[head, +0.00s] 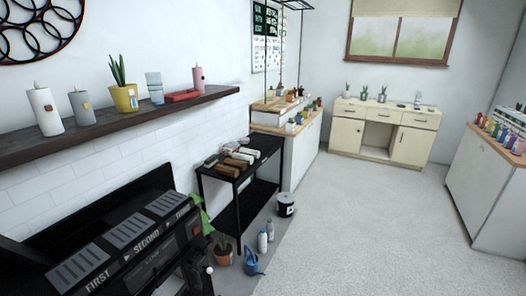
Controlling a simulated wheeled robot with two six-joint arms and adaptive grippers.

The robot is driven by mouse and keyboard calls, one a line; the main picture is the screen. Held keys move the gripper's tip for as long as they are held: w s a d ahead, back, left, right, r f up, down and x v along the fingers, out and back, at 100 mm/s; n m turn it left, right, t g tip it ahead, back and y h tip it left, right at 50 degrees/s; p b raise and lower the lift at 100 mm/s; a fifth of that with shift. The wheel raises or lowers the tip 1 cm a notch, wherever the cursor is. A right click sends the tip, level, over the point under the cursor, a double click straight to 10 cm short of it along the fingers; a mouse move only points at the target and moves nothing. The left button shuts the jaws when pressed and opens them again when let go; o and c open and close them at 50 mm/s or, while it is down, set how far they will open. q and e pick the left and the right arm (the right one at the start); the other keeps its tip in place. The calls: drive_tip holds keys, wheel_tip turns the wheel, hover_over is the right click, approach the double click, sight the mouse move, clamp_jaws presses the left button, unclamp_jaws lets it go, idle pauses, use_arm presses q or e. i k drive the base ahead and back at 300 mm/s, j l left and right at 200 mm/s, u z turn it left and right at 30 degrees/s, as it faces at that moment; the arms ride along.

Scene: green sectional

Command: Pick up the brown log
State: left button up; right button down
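A brown log (224,170) lies on the top of a black two-tier metal table (268,147) against the left wall. It is the nearest piece in a small group on that top, with a lighter brown piece (237,162) and pale grey or white pieces just behind it. These pieces are small in the view and partly overlap. I cannot recognise either of my grippers in the head view. Nothing is seen touching the brown log.
A black machine (125,235) labelled FIRST, SECOND, THIRD fills the near left. A plant pot (222,254), blue watering can (252,264), white bottles (263,243) and a dark bucket (286,205) stand on the floor by the table. Pale floor (350,225) to the right is clear.

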sight(226, 170)
drive_tip(key=i+l+z, duration=0.35)
drive_tip(key=i, duration=0.2)
drive_tip(key=i+l+z, duration=0.35)
drive_tip(key=i, duration=0.3)
drive_tip(key=i+z, duration=0.3)
drive_tip(key=i, duration=0.3)
drive_tip(key=i+u, duration=0.3)
drive_tip(key=i, duration=0.2)
drive_tip(key=i+u, duration=0.35)
drive_tip(key=i+l+u, duration=0.3)
drive_tip(key=i, duration=0.3)
drive_tip(key=i+l+u, duration=0.2)
drive_tip(key=i+u, duration=0.15)
drive_tip(key=i, duration=0.1)
